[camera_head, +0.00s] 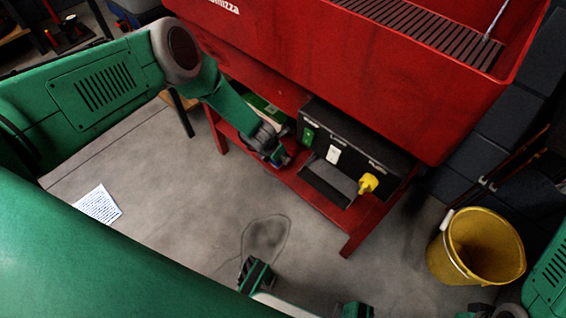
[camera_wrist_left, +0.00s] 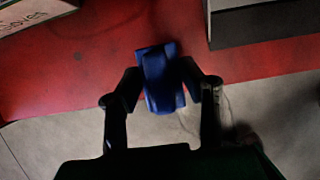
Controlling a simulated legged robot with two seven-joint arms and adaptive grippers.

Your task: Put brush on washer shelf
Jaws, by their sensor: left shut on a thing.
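The red washer (camera_head: 330,50) has a lower red shelf (camera_head: 325,208) between its legs. My left gripper (camera_head: 276,157) is at the front edge of this shelf, left of a black holder. In the left wrist view my left gripper (camera_wrist_left: 160,88) is shut on the blue brush (camera_wrist_left: 160,78), with a finger on each side. The brush overlaps the red shelf (camera_wrist_left: 85,75) and its edge there; I cannot tell whether it touches the shelf. In the head view the brush is mostly hidden by the gripper. My right gripper (camera_head: 306,293) is open and empty, low over the floor.
A green-and-white box (camera_head: 265,110) lies behind my left gripper. A yellow bucket (camera_head: 476,246) stands at right. Paper (camera_head: 98,205) lies on the floor.

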